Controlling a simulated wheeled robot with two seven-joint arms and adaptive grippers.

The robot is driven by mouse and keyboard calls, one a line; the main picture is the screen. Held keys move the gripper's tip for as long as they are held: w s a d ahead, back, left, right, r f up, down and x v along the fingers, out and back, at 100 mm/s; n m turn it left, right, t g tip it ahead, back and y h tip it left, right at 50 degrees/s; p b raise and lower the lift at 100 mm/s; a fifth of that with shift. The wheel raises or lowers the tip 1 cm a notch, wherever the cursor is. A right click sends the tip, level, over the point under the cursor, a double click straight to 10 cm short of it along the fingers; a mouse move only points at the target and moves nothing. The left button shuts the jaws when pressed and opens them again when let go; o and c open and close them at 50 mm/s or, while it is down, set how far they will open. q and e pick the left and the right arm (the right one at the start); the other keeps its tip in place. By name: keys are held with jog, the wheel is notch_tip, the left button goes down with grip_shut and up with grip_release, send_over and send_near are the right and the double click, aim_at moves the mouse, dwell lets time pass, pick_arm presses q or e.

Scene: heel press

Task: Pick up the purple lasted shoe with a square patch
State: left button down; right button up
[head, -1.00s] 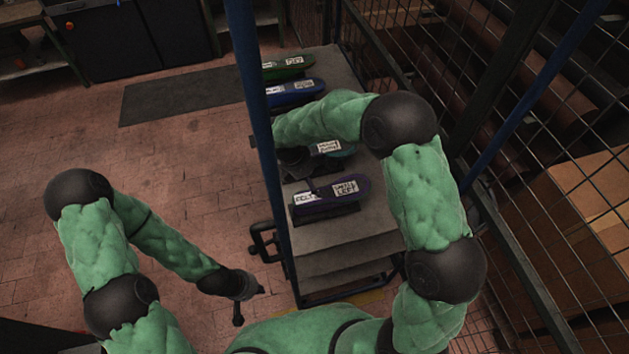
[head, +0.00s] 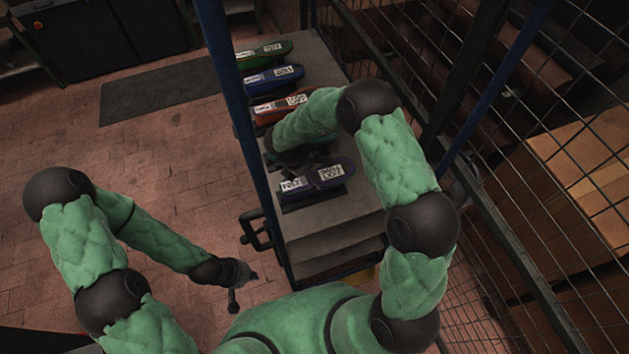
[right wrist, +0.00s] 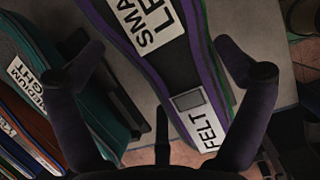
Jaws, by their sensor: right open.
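The purple lasted shoe (head: 322,184) lies on the near part of the grey rack top, with white labels at both ends. In the right wrist view the purple shoe (right wrist: 190,75) shows a small grey square patch beside its FELT label and a SMALL LEFT label further along. My right gripper (right wrist: 163,55) is open, with the shoe between and beyond its fingers, nothing held. In the head view my right gripper is mostly hidden behind its forearm, by the shoe's far side. My left gripper (head: 240,283) hangs low at left, away from the rack; its jaws are too small to judge.
A teal shoe (right wrist: 95,105) lies close beside my right gripper's left finger. Orange (head: 280,107), blue (head: 272,77) and green (head: 264,52) shoes lie further back on the rack (head: 330,222). A blue post stands left of the rack; a wire mesh fence (head: 500,150) stands right.

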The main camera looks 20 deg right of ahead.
jog(key=shift+d+f, duration=0.1)
jog(key=shift+f, duration=0.2)
jog(key=shift+s, duration=0.15)
jog(key=c, duration=1.6)
jog(key=shift+o, duration=0.2)
